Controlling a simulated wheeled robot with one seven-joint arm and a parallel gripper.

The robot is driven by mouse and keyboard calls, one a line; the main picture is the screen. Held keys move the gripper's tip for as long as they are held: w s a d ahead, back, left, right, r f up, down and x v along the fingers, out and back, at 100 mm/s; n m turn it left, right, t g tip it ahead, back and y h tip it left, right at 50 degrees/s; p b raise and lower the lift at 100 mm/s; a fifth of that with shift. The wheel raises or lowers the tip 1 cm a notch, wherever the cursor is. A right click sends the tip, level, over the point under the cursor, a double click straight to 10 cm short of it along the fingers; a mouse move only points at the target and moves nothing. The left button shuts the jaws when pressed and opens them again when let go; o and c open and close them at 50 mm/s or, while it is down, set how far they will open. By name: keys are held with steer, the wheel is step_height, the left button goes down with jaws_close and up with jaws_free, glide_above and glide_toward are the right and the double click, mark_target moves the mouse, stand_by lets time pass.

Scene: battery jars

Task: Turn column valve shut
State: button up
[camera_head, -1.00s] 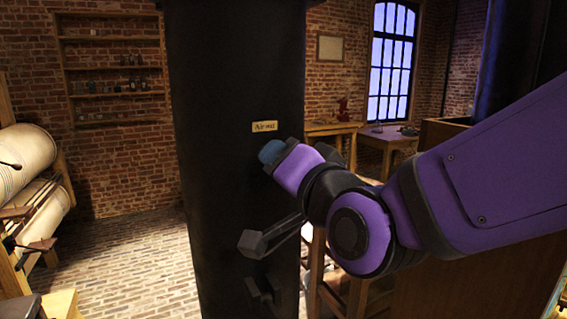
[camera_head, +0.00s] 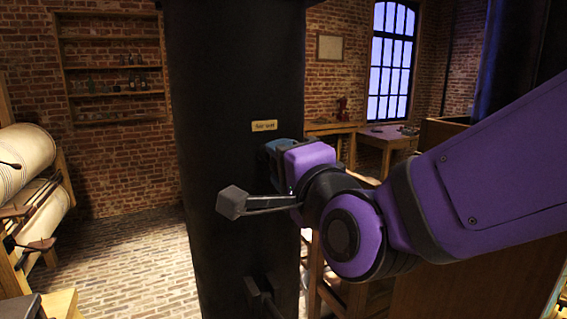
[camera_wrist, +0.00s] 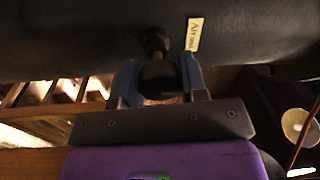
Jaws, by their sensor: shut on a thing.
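The dark column (camera_head: 225,90) stands upright in the middle of the head view, with a small brass label plate (camera_head: 264,126) on its face. The plate also shows in the wrist view (camera_wrist: 194,34), next to the valve. The valve (camera_wrist: 156,44) is a dark stem with a dark handle standing out from the column. My gripper (camera_wrist: 158,80) is shut on the valve handle, with one blue finger on each side of it. In the head view my gripper (camera_head: 278,158) is at the column's right side just below the plate, and the valve is hidden there.
A dark bracket-like fitting (camera_head: 262,292) sits low on the column. Wooden tables (camera_head: 385,142) stand behind at the right. Large cream rolls (camera_head: 28,165) on a wooden frame are at the left. Brick floor (camera_head: 135,250) is open left of the column.

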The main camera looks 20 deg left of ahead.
stand_by(0.4)
steer(key=o, duration=0.9)
steer(key=v, duration=1)
steer(key=shift+s+d, duration=0.25)
steer(key=shift+d, duration=0.05)
